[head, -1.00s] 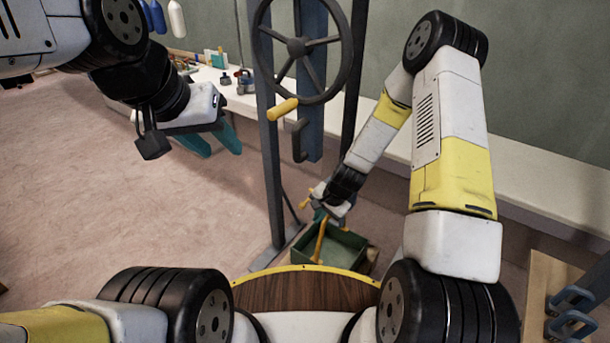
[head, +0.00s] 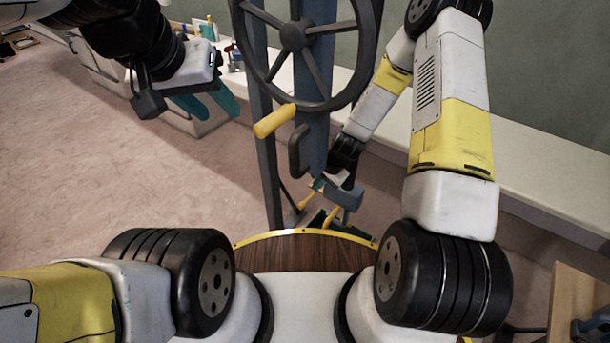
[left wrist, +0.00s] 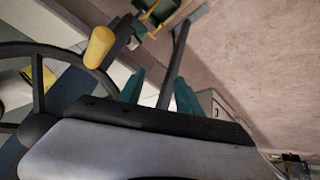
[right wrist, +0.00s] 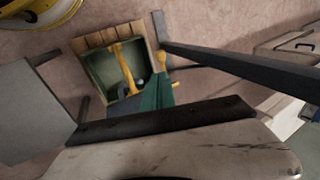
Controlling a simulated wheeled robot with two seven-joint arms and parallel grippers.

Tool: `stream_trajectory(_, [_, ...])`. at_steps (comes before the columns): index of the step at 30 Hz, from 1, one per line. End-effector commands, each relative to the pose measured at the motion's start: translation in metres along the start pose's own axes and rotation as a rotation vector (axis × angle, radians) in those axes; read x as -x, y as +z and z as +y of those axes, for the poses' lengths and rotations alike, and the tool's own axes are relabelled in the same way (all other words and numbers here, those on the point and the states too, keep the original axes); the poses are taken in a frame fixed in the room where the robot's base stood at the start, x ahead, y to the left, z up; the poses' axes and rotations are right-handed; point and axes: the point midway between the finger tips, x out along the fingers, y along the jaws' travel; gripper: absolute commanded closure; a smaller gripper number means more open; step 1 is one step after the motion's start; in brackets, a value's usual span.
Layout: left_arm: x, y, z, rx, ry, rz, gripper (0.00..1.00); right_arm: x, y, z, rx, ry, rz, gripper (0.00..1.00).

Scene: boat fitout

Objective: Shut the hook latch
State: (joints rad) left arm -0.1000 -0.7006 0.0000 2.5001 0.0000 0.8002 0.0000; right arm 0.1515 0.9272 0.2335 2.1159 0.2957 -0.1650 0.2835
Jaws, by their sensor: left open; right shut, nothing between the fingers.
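I cannot make out the hook latch for certain. A dark C-shaped piece (head: 299,150) is on the blue upright below the handwheel. A lever with a yellow ball end (head: 305,201) is low by the post, close to my right gripper. It also shows in the right wrist view (right wrist: 162,57), just beyond the fingertips; whether they touch it is unclear. My right gripper (head: 318,184) is shut and empty, its teal fingers together in the right wrist view (right wrist: 158,90). My left gripper (head: 207,106) is open and empty, left of the post; its spread fingers show in the left wrist view (left wrist: 160,88).
A dark handwheel (head: 303,35) with a yellow knob (head: 274,121) stands in front of me. A green bin (right wrist: 105,72) with a yellow-handled tool (right wrist: 124,65) in it is on the floor below. A white bench (head: 540,170) runs along the wall. Floor at left is clear.

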Motion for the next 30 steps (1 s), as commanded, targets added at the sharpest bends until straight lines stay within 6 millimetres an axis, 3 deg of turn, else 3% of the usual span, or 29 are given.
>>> stream_trajectory(8, [0.0,0.0,0.0,0.0,0.0,0.0,0.59,-0.029,0.001,0.001,0.0,0.001,-0.003,1.0])
stream_trajectory(21, [0.0,0.0,0.0,0.0,0.0,0.0,0.59,-0.117,0.001,0.0,0.0,0.001,-0.002,1.0])
stream_trajectory(30, [0.0,0.0,0.0,0.0,0.0,0.0,0.59,-0.14,0.0,0.0,0.0,0.0,-0.001,1.0])
